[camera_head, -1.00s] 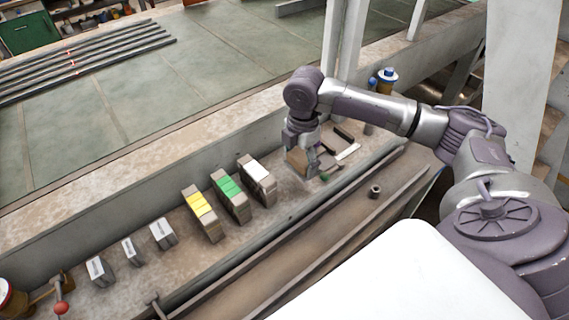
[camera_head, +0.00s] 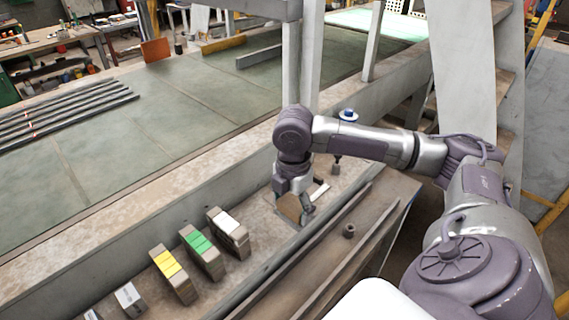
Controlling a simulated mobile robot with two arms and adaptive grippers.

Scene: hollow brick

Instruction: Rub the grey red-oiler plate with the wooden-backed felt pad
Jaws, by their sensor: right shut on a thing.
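My right gripper (camera_head: 297,199) reaches down over the stone ledge. It is shut on a brown wooden-looking block (camera_head: 288,208), which I take to be the wooden-backed felt pad. The block looks tilted, and its felt face is not clear. A small grey piece (camera_head: 308,214) shows right beside it; I cannot tell whether it is part of the gripper. I cannot tell whether the block touches the ledge. I cannot make out the grey red-oiler plate in the current view. My left gripper is not in view.
Blocks with white (camera_head: 228,223), green (camera_head: 199,242) and yellow (camera_head: 168,264) tops stand left of the gripper. Smaller grey blocks (camera_head: 130,298) are at lower left. A pale strip (camera_head: 320,192) lies behind the gripper. A dark ring (camera_head: 349,230) sits on the front rail.

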